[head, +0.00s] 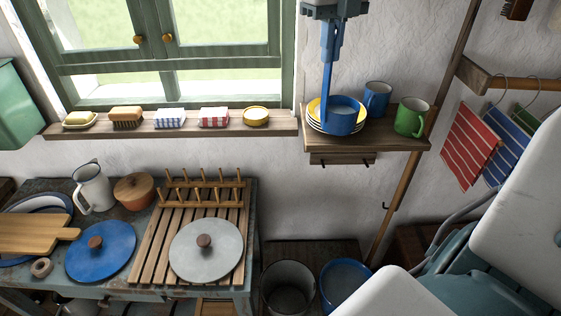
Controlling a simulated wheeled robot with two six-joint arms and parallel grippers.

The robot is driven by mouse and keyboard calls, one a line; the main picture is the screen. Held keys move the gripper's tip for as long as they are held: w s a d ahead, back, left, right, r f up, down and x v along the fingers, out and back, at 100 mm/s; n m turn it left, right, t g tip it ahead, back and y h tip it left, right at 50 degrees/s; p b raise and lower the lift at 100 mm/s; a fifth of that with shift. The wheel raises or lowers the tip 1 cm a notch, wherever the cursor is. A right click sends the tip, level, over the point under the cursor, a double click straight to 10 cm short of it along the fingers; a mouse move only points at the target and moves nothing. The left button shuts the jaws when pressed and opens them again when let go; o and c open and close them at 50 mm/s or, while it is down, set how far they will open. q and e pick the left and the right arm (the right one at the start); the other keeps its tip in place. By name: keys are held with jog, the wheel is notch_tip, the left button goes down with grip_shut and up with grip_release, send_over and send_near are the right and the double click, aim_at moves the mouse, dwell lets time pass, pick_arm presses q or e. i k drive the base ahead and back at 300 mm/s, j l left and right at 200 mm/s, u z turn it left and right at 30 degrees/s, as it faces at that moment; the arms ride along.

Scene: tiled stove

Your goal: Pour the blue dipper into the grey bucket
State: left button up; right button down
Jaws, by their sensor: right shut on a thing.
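My right gripper (331,38) is at the top centre of the head view, pointing down. It is shut on the upright handle of the blue dipper (345,127). The dipper's bowl is upright and shows in front of or over the stacked plates on the wall shelf; I cannot tell whether it touches them. Its inside looks pale blue-grey, and I cannot tell the liquid level. The grey bucket (288,285) stands low at the bottom centre, well below the dipper, its mouth open upward. My left gripper is out of view.
A blue bucket (346,283) stands right beside the grey one. The wall shelf (385,140) holds plates (314,106), a blue mug (377,97) and a green mug (411,117). A slanted pole (400,190) rises behind.

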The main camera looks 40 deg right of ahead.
aim_at(286, 286)
jog(key=k+j+z, duration=0.1)
jog(key=k, duration=0.2)
jog(key=i+j+z, duration=0.25)
jog(key=i+j, duration=0.15)
jog(key=j, duration=0.2)
jog(key=i+j+z, duration=0.25)
jog(key=i+j, duration=0.15)
jog(key=j, duration=0.25)
jog(key=i+j+z, duration=0.1)
jog(key=j, duration=0.25)
jog(key=i+j+z, duration=0.15)
jog(key=j, duration=0.2)
jog(key=i+j+z, duration=0.1)
jog(key=j, duration=0.3)
jog(key=i+j+z, duration=0.1)
jog(key=j, duration=0.3)
jog(key=i, duration=0.1)
